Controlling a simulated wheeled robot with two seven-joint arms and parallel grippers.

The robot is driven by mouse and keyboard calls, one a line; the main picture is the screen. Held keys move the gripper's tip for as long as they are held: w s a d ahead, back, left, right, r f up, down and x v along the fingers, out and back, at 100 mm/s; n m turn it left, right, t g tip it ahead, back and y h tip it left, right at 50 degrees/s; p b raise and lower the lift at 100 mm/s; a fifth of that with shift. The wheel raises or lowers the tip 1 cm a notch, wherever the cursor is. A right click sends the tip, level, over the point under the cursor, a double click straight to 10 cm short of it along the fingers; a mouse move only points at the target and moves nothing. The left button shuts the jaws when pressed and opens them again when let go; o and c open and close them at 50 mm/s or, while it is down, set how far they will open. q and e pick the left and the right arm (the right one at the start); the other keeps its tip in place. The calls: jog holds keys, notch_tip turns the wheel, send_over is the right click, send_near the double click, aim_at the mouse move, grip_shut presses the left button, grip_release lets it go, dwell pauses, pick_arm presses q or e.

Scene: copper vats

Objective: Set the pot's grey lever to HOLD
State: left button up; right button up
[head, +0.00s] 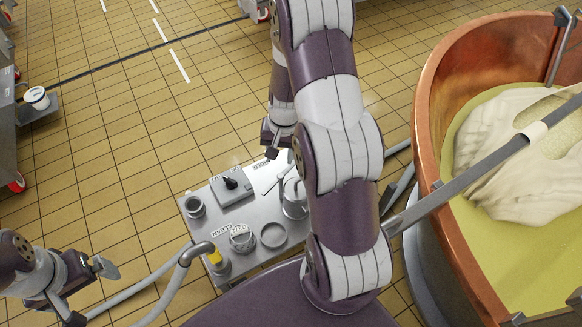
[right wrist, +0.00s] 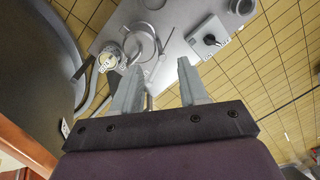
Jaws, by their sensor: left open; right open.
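A steel pot (head: 294,197) stands on the steel table, partly hidden in the head view by my right arm. In the right wrist view a round pot shape (right wrist: 139,45) shows beyond the fingers. A thin grey bar (head: 273,183) lies beside the pot; I cannot tell whether it is the lever. The HOLD mark cannot be made out. My right gripper (head: 276,141) is past the table's far edge; in its wrist view the two fingers (right wrist: 158,88) are apart and empty. My left gripper (head: 98,273) is open and empty, left of the table.
A copper vat (head: 429,130) stands right. Tiled floor is free at left.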

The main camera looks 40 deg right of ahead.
aim_at(283, 174)
jog(key=w+d+f+m+t, duration=0.1)
jog(key=w+d+f+m, duration=0.25)
jog(key=d+f, duration=0.2)
jog(key=w+d+f+m+t, duration=0.1)
jog(key=w+d+f+m, duration=0.1)
jog(key=d+f+m, duration=0.3)
jog(key=shift+n, duration=0.75)
jog(key=x, duration=0.3)
jog(key=d+x, duration=0.1)
jog(key=x, duration=0.6)
jog(key=shift+d+f, duration=0.15)
jog(key=shift+f, duration=0.25)
jog(key=shift+w+f, duration=0.15)
jog(key=shift+f, duration=0.5)
grip_shut()
